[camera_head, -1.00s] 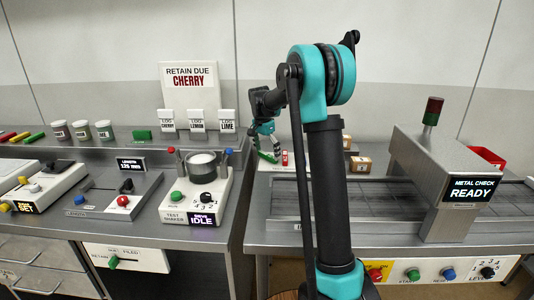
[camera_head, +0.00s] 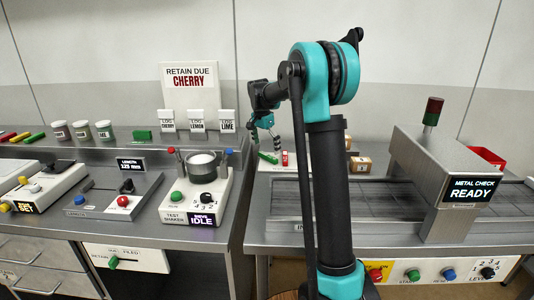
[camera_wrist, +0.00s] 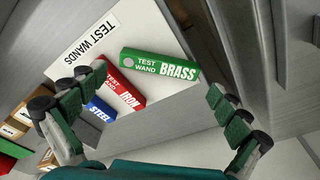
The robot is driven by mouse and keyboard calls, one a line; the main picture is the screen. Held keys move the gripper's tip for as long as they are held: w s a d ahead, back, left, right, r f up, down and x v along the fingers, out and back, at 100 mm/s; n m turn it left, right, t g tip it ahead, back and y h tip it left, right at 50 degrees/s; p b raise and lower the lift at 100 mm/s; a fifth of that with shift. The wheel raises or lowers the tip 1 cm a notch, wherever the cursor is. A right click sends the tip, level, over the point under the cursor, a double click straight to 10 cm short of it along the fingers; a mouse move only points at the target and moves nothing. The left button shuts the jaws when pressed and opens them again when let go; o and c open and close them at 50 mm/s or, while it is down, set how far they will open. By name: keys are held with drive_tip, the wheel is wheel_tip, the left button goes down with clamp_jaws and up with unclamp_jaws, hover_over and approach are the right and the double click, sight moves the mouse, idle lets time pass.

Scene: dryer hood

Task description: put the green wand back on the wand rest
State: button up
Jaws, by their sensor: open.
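The green wand (camera_wrist: 160,65), labelled BRASS, lies on the white wand rest (camera_wrist: 88,45) marked TEST WANDS. It is at a different angle from the red IRON wand (camera_wrist: 118,84) and blue STEEL wand (camera_wrist: 101,112) beside it. My gripper (camera_wrist: 158,84) is open and empty, with its fingers spread to either side of the green wand in the wrist view. In the head view, my gripper (camera_head: 267,143) is just above the green wand (camera_head: 268,158), which lies left of the red wand (camera_head: 284,158). I cannot tell whether the green wand is fully seated.
The metal check machine (camera_head: 440,175) stands right of my arm, with a red bin (camera_head: 487,155) behind it. Small brown boxes (camera_head: 360,164) are right of the wands. The test shaker (camera_head: 196,195) and other controls fill the left counter.

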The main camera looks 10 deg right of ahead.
wheel_tip(320, 180, up, 9)
drive_tip(key=a, duration=0.1)
drive_tip(key=shift+s, duration=0.35)
drive_tip(key=shift+a, duration=0.1)
